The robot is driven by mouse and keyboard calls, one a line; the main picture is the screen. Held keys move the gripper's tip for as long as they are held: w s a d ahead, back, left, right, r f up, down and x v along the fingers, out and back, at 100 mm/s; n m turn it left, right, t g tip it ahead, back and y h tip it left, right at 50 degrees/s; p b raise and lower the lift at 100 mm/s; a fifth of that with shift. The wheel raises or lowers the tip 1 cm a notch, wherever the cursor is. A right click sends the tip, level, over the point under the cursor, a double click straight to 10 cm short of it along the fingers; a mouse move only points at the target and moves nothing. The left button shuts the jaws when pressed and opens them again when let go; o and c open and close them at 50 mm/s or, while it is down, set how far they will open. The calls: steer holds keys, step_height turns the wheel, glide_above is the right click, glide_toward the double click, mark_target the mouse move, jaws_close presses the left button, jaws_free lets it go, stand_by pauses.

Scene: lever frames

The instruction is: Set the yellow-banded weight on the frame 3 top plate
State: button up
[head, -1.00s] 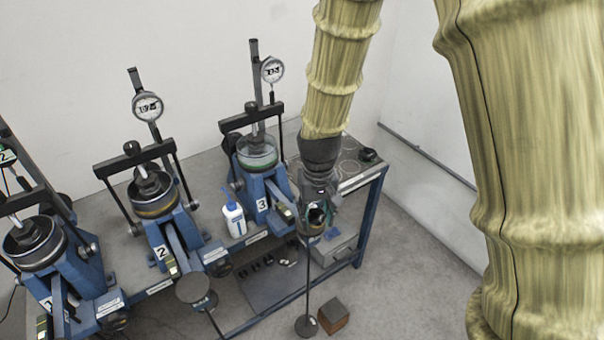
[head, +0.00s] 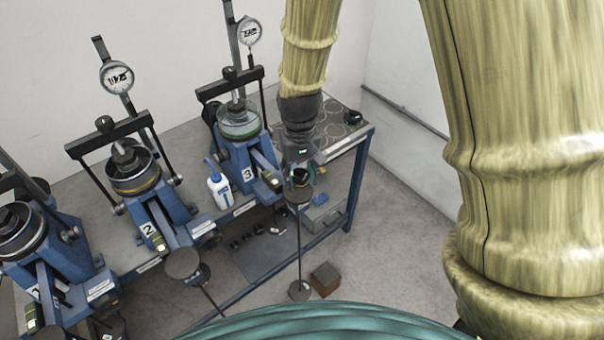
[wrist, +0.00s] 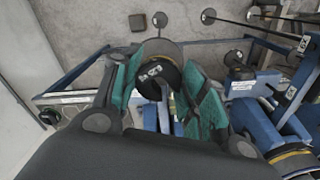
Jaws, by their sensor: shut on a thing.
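My gripper (wrist: 158,68) is shut on a black round weight (wrist: 158,77) with pale markings, held between its green finger pads. I cannot clearly make out a yellow band on it. In the head view my gripper (head: 300,174) and the weight (head: 299,177) are at the front of frame 3 (head: 240,150), just above its round top plate (head: 299,198). The plate sits at the top of a thin upright rod. In the wrist view the plate (wrist: 165,45) shows partly behind the weight. I cannot tell whether they touch.
Frame 2 (head: 160,205) and another blue frame (head: 40,255) stand to the left. A white wash bottle (head: 219,188) stands between frames 2 and 3. A brown block (head: 325,278) lies on the floor beside the rod's foot (head: 299,291). Open floor is at right.

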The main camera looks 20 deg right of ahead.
mark_target(298, 176)
steer(key=w+f+b, duration=0.1)
steer(key=w+f, duration=0.1)
steer(key=shift+w+f, duration=0.35)
steer(key=shift+s+f+b, duration=0.15)
steer(key=shift+s+b, duration=0.5)
steer(key=shift+s, duration=0.7)
steer(key=shift+w+f, duration=0.1)
steer(key=shift+f, duration=0.15)
steer(key=shift+w+f+b, duration=0.45)
steer(key=shift+w+f, duration=0.35)
steer(key=shift+w, duration=0.05)
steer(key=shift+s+r, duration=0.3)
steer(key=shift+s, duration=0.3)
steer(key=shift+w+f, duration=0.2)
steer(key=shift+w, duration=0.2)
steer(key=shift+s+r, duration=0.2)
steer(key=shift+s, duration=0.05)
steer(key=shift+w, duration=0.1)
steer(key=shift+f, duration=0.15)
